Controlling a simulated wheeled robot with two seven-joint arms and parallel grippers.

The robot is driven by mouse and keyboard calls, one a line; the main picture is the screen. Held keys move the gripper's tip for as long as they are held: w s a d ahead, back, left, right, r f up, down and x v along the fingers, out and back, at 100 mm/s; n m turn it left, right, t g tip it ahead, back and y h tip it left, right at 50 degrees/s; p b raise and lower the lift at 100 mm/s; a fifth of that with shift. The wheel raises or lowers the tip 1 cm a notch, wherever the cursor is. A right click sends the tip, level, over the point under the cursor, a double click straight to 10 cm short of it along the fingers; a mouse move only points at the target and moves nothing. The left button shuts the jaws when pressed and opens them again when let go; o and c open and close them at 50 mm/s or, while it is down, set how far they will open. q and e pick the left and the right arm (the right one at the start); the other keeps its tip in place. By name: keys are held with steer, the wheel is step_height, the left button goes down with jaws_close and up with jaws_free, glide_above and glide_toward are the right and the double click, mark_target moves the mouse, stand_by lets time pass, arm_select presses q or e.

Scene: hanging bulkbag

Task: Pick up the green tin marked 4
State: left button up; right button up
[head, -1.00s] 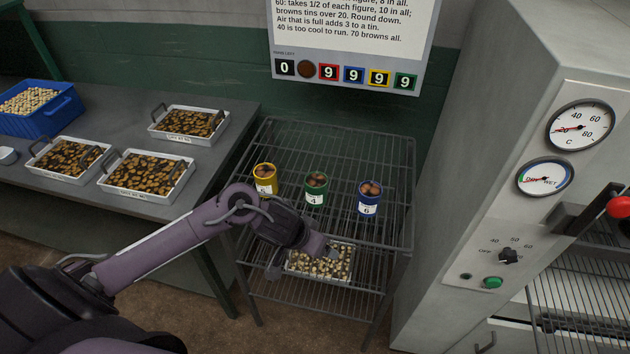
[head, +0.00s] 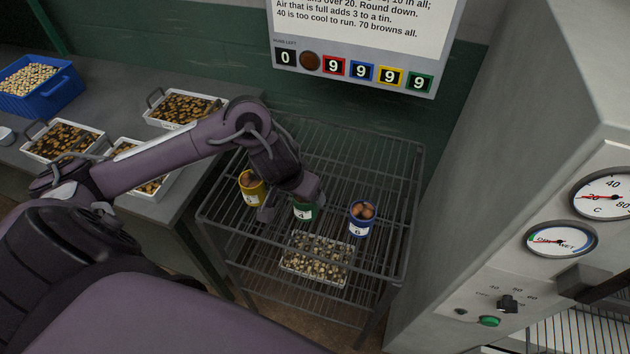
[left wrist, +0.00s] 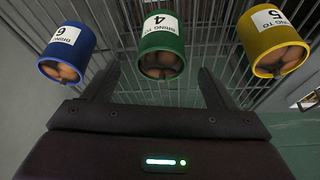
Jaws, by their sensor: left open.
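The green tin marked 4 (head: 304,212) stands on the wire rack's top shelf, between the yellow tin and the blue tin. In the head view my left gripper (head: 288,212) is over it and hides its upper part. In the left wrist view the green tin (left wrist: 162,50) shows its white label and brown round contents. It lies ahead of and between the open fingers of my left gripper (left wrist: 160,85), with a gap to each side. My right gripper is not in view.
The yellow tin marked 5 (head: 250,185) and the blue tin marked 6 (head: 361,220) stand close on either side. A tray of pale pieces (head: 316,262) sits on the shelf below. A control cabinet (head: 530,150) stands at right, a bench with trays at left.

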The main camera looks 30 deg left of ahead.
arm_select(q)
steer(key=x, duration=0.3)
steer(key=shift+s+f, duration=0.2)
steer(key=shift+f, duration=0.2)
steer(key=x, duration=0.2)
steer(key=shift+w+f, duration=0.25)
steer(key=shift+w, duration=0.05)
steer(key=shift+w+a+f, duration=0.1)
steer(key=shift+w+f, duration=0.1)
steer(key=shift+f, duration=0.1)
steer(key=shift+w, duration=0.1)
steer(key=c, duration=0.9)
steer(key=shift+c, duration=1.2)
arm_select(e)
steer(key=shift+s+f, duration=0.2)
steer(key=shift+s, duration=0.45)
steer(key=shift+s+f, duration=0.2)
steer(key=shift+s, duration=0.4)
arm_select(q)
steer(key=shift+r, duration=0.1)
